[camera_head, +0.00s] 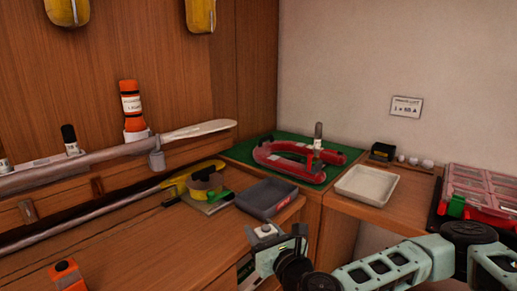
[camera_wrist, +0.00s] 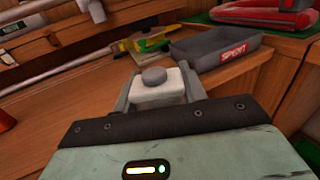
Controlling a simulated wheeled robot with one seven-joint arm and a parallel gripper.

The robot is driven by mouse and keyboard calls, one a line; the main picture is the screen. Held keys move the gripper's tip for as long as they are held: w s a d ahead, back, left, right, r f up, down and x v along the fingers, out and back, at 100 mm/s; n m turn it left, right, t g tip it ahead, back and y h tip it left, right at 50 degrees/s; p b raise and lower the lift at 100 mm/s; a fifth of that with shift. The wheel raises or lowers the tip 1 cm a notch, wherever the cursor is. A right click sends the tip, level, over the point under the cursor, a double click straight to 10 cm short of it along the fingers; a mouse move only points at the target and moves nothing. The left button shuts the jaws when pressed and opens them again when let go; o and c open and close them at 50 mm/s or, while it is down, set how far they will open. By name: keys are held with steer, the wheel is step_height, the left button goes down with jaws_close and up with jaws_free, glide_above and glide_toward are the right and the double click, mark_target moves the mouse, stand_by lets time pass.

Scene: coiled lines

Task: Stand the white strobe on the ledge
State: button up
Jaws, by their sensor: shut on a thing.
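The white strobe (camera_head: 265,231) is a small white block with a grey dome on top. My gripper (camera_head: 274,240) is shut on it, with one finger on either side in the wrist view, where the strobe (camera_wrist: 160,95) shows dome up. It is held above the wooden bench, near its right-hand edge in the head view. A wooden ledge (camera_head: 110,180) seems to run along the back left behind a long grey pole; its top is largely hidden. An orange canister (camera_head: 132,105) and a small black-topped white item (camera_head: 69,138) stand upright there.
A dark tray (camera_head: 268,196), marked SPENT in the wrist view, sits on the bench beside a yellow tool (camera_head: 203,180). A red horseshoe-shaped thing (camera_head: 300,160) lies on a green mat. A white tray (camera_head: 367,184) is at right. An orange item (camera_head: 67,276) stands front left.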

steer(key=s+d+f+m+t+h+p, duration=0.15)
steer(key=d+f, duration=0.25)
steer(key=d, duration=0.4)
steer(key=d+f+m+h, duration=0.1)
steer(key=d+f+h, duration=0.25)
steer(key=d, duration=0.55)
steer(key=s+d+f+m+t+h+p, duration=0.1)
steer(key=d+f+m, duration=0.1)
steer(key=d+f, duration=0.45)
steer(key=s+d+f+h, duration=0.1)
steer(key=s+d+h, duration=0.1)
steer(key=s+d, duration=0.3)
steer(key=d+m, duration=0.1)
steer(key=d, duration=0.2)
steer(key=shift+s+f+p, duration=0.2)
steer(key=shift+s+p, duration=0.1)
steer(key=shift+s, duration=0.1)
